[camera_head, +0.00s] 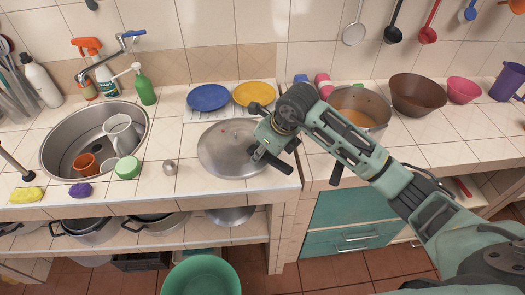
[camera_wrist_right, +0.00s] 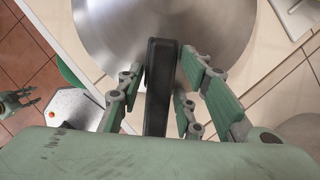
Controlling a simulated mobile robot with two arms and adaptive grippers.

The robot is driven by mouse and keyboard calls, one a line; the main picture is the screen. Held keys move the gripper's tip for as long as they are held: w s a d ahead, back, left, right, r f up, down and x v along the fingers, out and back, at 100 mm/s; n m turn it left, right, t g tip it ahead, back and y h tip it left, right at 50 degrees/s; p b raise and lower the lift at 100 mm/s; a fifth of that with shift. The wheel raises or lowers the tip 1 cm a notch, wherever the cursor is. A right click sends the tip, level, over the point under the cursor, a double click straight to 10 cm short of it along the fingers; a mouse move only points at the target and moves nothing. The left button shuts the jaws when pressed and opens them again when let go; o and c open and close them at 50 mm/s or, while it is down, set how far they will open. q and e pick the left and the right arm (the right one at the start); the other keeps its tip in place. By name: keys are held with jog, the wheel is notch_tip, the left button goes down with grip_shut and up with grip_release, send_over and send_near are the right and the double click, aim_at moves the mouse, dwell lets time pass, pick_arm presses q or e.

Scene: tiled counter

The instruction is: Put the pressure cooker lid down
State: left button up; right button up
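The pressure cooker lid (camera_head: 225,150) is a round grey metal disc. It appears to lie flat on the tiled counter, right of the sink, near the front edge. Its metal (camera_wrist_right: 205,20) fills the top of the right wrist view. Its long black handle (camera_wrist_right: 158,95) points toward my right gripper. My right gripper (camera_head: 266,138) is at the lid's right side. In the wrist view the gripper (camera_wrist_right: 165,72) has its fingers on both sides of the handle, with gaps visible, so it looks open. My left gripper (camera_wrist_right: 15,104) shows small at the wrist view's left edge, open and empty.
An open metal pot (camera_head: 375,104) stands to the right, behind my right arm. A blue plate (camera_head: 208,97) and a yellow plate (camera_head: 254,93) lie behind the lid. The sink (camera_head: 60,145) is at left. A small metal shaker (camera_head: 170,167) stands left of the lid.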

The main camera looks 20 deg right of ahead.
jog(key=shift+o, duration=1)
jog(key=shift+r, duration=0.1)
jog(key=shift+r, duration=0.2)
jog(key=b+v, duration=0.2)
jog(key=v, duration=0.9)
jog(key=shift+s+r, duration=0.15)
jog(key=shift+r, duration=0.2)
jog(key=shift+d, duration=0.2)
